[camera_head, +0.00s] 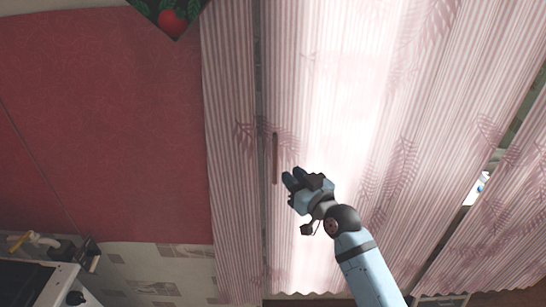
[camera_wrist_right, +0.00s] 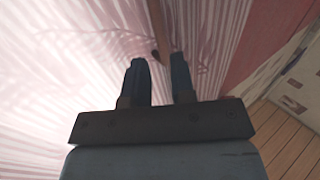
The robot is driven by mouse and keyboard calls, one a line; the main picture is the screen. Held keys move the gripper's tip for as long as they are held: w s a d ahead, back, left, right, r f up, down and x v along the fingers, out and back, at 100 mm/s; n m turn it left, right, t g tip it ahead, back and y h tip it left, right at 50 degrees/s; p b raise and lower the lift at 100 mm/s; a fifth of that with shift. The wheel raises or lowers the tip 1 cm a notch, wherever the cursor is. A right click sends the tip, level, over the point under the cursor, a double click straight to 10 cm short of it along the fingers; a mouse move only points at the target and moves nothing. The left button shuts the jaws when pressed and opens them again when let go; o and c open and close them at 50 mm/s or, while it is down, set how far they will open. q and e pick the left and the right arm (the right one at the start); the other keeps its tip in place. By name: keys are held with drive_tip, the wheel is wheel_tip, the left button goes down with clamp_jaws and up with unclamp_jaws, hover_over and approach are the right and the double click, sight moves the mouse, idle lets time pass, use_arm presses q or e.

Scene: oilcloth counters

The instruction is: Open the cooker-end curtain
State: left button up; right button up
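A pink striped curtain with a leaf pattern hangs in several panels across the middle and right. The panel (camera_head: 330,90) nearest the cooker side is brightly lit from behind. A thin upright wooden bar (camera_head: 275,158) is at its left edge. My right gripper (camera_head: 288,180) is just right of and below the bar in the head view. In the right wrist view its two fingers (camera_wrist_right: 156,78) are apart, and the bar (camera_wrist_right: 160,25) runs down toward the gap, close to the right finger. I cannot tell whether they touch. My left gripper is out of view.
A narrow curtain strip (camera_head: 228,130) hangs left of the bar, beside a red wall (camera_head: 110,120). A cooker (camera_head: 40,284) stands at the lower left, with patterned tiles (camera_head: 160,270) beside it. A gap at right shows objects behind the curtain.

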sight(276, 161)
drive_tip(key=p+x, duration=0.1)
drive_tip(key=x, duration=0.7)
drive_tip(key=shift+w+a, duration=0.1)
drive_tip(key=shift+w, duration=0.1)
clamp_jaws()
